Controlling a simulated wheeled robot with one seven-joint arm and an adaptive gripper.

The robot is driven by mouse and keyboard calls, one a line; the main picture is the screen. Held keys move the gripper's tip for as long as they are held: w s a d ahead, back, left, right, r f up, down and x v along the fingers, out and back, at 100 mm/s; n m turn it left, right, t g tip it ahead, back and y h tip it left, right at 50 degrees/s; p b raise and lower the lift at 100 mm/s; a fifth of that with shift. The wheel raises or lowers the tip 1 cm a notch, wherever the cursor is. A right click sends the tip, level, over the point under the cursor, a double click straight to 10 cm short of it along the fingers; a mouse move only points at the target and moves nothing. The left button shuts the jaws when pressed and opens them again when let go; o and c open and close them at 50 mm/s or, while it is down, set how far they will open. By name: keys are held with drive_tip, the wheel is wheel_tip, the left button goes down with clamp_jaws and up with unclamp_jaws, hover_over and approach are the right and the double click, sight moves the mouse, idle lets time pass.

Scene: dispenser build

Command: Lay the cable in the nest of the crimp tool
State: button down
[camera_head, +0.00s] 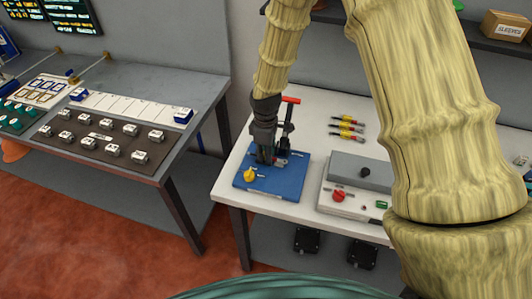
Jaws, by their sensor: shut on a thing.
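The crimp tool (287,125) stands on a blue base plate (285,187) at the front left of the white table; its upright lever has a red handle. My gripper (266,160) points down over this plate, just left of the lever. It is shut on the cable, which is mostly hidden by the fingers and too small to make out. A small reddish part shows just right of the fingertips. The nest is hidden behind my gripper, so I cannot tell whether the cable touches it. A yellow knob-like part (249,174) is on the plate's left side.
A box marked sleeves (507,26) is on the back shelf. A grey bench (150,78) with trays stands left, across a gap.

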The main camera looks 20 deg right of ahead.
drive_tip(key=shift+s+f, duration=0.35)
drive_tip(key=shift+f, duration=0.1)
idle(0.6)
drive_tip(key=c, duration=1.3)
unclamp_jaws()
drive_tip(key=shift+w, duration=0.1)
drive_tip(key=o, duration=0.3)
drive_tip(key=shift+r, duration=0.1)
drive_tip(key=shift+w+r, duration=0.1)
drive_tip(key=shift+w, duration=0.15)
drive_tip(key=shift+c, duration=0.8)
drive_tip(key=shift+d+r, duration=0.1)
drive_tip(key=shift+r, duration=0.05)
